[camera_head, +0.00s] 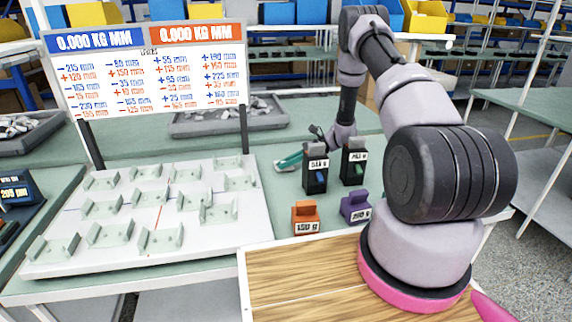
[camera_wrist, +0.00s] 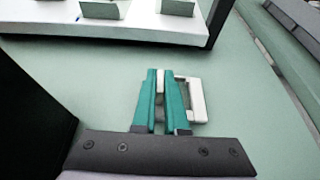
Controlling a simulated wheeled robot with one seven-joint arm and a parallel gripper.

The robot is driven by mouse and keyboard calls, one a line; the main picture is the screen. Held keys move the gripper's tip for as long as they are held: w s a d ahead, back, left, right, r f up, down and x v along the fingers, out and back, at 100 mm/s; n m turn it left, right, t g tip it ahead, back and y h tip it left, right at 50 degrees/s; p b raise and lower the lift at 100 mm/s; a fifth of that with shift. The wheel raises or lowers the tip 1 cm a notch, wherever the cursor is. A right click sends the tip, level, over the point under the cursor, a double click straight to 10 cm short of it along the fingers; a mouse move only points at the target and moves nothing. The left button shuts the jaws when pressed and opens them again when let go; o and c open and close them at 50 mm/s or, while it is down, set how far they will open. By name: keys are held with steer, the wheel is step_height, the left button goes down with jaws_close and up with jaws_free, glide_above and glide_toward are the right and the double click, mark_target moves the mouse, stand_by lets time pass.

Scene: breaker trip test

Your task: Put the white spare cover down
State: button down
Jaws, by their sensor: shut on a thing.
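The white spare cover (camera_wrist: 198,103) shows in the wrist view as a small pale frame. Part of it lies between the teal fingers of my gripper (camera_wrist: 162,78) and the rest sticks out to their right. My gripper is shut on it, over the green table top (camera_wrist: 95,75). I cannot tell whether the cover touches the table. In the head view my gripper (camera_head: 289,161) is behind the black blocks, low over the table, and I cannot make out the cover there.
Two black labelled blocks (camera_head: 315,181) (camera_head: 354,170) stand right of my gripper, with orange (camera_head: 306,224) and purple (camera_head: 355,213) weights in front. A white board (camera_head: 145,262) with several brackets lies left, under a printed sign (camera_head: 150,75). A grey tray (camera_head: 190,127) is behind.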

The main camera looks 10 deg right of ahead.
steer(key=shift+f, duration=0.2)
steer(key=c, duration=1)
jaws_free()
steer(key=shift+o, duration=0.2)
